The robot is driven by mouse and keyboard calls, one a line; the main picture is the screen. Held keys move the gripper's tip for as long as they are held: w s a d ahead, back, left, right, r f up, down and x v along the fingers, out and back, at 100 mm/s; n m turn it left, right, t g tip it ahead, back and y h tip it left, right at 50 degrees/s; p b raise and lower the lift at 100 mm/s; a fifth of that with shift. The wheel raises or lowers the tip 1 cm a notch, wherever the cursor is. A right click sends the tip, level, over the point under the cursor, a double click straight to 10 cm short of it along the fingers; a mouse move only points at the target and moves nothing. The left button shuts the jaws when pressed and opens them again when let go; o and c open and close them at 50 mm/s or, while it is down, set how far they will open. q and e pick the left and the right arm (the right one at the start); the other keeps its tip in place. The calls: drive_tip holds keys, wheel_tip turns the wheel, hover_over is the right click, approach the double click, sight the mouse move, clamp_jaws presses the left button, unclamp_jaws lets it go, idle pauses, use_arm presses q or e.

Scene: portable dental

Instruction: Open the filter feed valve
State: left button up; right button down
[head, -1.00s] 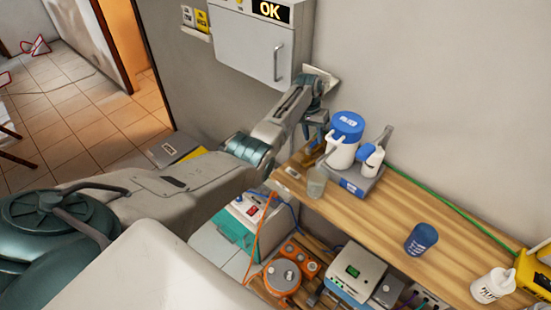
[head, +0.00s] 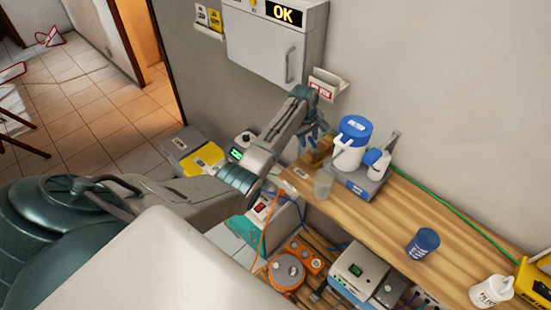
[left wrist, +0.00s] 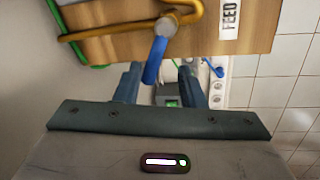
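The filter feed valve has a blue lever (left wrist: 155,60) on a brass-coloured pipe (left wrist: 110,30) at the wooden shelf's edge, beside a "FEED" label (left wrist: 230,18) in the left wrist view. My left gripper (left wrist: 160,84) is open, its two dark blue fingers apart. The lever's end appears between or just beyond the fingertips, nearer the left finger; contact cannot be told. In the head view, my left gripper (head: 316,137) is at the left end of the shelf, pointing down; the valve there is too small and covered to make out. My right gripper is not in view.
The wooden shelf (head: 450,235) carries a blue-lidded white jug (head: 349,157), a clear cup (head: 323,184) and a blue cup (head: 423,243). A grey wall cabinet (head: 265,50) and a card holder (head: 328,84) are above. Devices stand below, including an orange unit (head: 289,270).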

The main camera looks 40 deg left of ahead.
use_arm(q)
drive_tip(key=shift+s+n, duration=0.45)
drive_tip(key=shift+n, duration=0.65)
wheel_tip(320, 180, up, 10)
drive_tip(key=s+b, duration=0.2)
drive_tip(key=b, duration=0.2)
drive_tip(key=s+d+f+m, duration=0.1)
drive_tip(key=s+f+m, duration=0.2)
drive_tip(key=s+f, duration=0.2)
drive_tip(key=s+d+f+m+y, duration=0.1)
drive_tip(key=s+f, duration=0.4)
drive_tip(key=s, duration=0.6)
drive_tip(key=s+d+f+m+t, duration=0.1)
drive_tip(key=s+d+f+m, duration=0.2)
drive_tip(key=s+f+m, duration=0.2)
drive_tip(key=s+m, duration=0.1)
drive_tip(key=s, duration=0.2)
drive_tip(key=shift+s+d+f, duration=0.15)
drive_tip(key=shift+s+f, duration=0.05)
